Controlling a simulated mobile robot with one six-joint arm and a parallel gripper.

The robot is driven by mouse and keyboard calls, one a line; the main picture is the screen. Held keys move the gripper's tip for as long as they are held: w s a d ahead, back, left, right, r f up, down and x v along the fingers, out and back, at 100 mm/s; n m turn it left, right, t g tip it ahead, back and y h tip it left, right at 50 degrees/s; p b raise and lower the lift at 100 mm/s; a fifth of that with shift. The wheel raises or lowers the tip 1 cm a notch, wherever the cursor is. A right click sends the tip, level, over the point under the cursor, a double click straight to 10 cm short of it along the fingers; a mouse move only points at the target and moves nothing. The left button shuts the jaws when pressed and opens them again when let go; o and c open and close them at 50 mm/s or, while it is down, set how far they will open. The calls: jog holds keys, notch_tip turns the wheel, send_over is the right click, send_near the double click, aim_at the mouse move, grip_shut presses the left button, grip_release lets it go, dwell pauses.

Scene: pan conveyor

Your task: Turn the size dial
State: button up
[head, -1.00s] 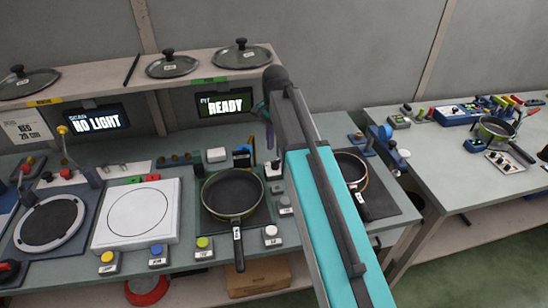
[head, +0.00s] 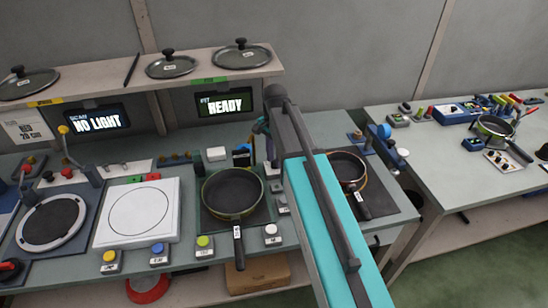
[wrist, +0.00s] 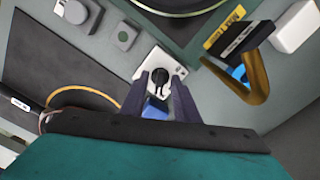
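The dial, a black knob on a small white plate (wrist: 172,72), shows in the wrist view just past my fingertips. My gripper (wrist: 160,78) has its two dark fingers spread on either side of the knob. I cannot tell whether they touch it. A blue piece (wrist: 155,108) shows between the fingers, nearer the wrist; I cannot tell what it belongs to. In the head view my arm hides most of the gripper and the dial area, right of the frying pan (head: 233,190).
A yellow hooked handle (wrist: 258,85) and a white block (wrist: 296,28) stand close to the right of the fingers in the wrist view. A second pan (head: 348,165) sits behind my arm. The screens read NO LIGHT (head: 97,122) and READY (head: 225,105).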

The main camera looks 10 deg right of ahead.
grip_shut()
jog(key=shift+n, duration=0.3)
jog(key=n+p, duration=0.1)
jog(key=n, duration=1)
jog(key=shift+p, duration=0.35)
dwell(0.4)
grip_release()
jog(key=shift+r, duration=0.1)
